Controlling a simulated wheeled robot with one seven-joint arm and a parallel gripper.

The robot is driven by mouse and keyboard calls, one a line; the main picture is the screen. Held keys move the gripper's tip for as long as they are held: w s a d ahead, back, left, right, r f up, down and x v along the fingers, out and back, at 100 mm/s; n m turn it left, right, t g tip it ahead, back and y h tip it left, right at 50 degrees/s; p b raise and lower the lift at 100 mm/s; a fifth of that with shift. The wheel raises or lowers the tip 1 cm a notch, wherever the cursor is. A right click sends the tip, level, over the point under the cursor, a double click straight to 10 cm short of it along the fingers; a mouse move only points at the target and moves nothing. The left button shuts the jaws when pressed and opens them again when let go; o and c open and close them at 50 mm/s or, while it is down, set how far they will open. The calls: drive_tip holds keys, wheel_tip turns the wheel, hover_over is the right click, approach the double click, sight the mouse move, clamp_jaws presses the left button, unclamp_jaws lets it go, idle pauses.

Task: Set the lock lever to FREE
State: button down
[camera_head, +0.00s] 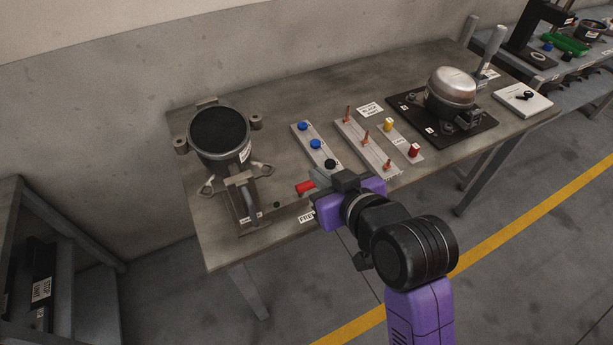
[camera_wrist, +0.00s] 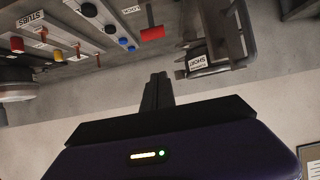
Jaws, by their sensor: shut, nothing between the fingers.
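The lock lever's red handle (camera_head: 304,187) is at the table's front edge, just left of my gripper. In the wrist view the red handle (camera_wrist: 153,33) sits at the end of a thin rod running to the top edge. A label starting "FR" (camera_head: 306,217) is on the table below the handle, partly hidden by my arm. My gripper (camera_head: 322,181) is shut and empty, close to the handle; in the head view I cannot tell whether they touch. In the wrist view my shut fingers (camera_wrist: 158,82) point toward the handle, with a gap in the picture.
A clamp stand with a black-topped cylinder (camera_head: 219,135) is left of the lever. Blue caps (camera_head: 315,144), copper stubs and coloured caps stand on strips at the table's middle. A compressor (camera_head: 451,88) is on a dark plate further right.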

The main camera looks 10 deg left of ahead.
drive_tip(key=p, duration=0.2)
hover_over(307, 185)
drive_tip(key=w+a, duration=0.2)
wheel_tip(307, 185, down, 4)
drive_tip(key=shift+s+d+f+p, duration=0.15)
drive_tip(key=shift+s+d+f, duration=0.25)
drive_tip(key=shift+f, duration=0.2)
drive_tip(key=shift+s+d+f+p, duration=0.15)
drive_tip(key=shift+s+d+f, duration=0.25)
drive_tip(key=shift+f, duration=0.2)
drive_tip(key=shift+s+d+f, duration=0.15)
drive_tip(key=shift+s+f, duration=0.1)
drive_tip(key=shift+f, duration=0.15)
drive_tip(key=shift+f, duration=0.1)
